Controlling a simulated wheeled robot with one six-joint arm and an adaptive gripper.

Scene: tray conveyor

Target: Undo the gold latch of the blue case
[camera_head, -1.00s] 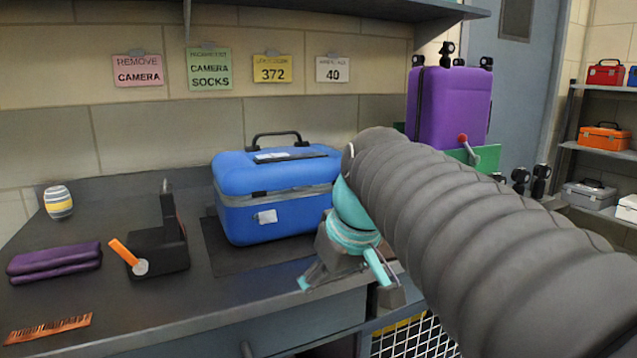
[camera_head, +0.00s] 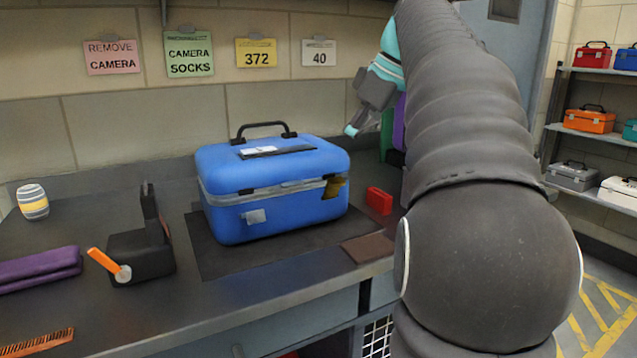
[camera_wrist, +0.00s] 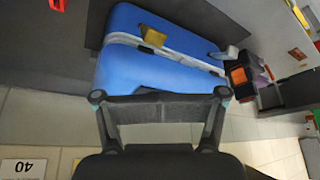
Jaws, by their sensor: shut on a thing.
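The blue case (camera_head: 275,190) stands upright, lid down, on a dark mat on the counter. Its gold latch (camera_head: 334,188) is at the right of the front face, over the grey seam band. In the wrist view the gold latch (camera_wrist: 155,37) appears at a slant across the band of the case (camera_wrist: 150,75). A pale latch (camera_head: 256,217) hangs below the seam on the left of the front. My gripper (camera_head: 352,130) is in the air behind and right of the case, apart from it. Its jaws (camera_wrist: 160,107) are shut; what they hold cannot be made out.
A red block (camera_head: 379,200) and a brown flat piece (camera_head: 368,248) lie right of the case. A black holder with an orange handle (camera_head: 103,260) stands to its left. A purple case is mostly hidden behind my arm. The wall is close behind.

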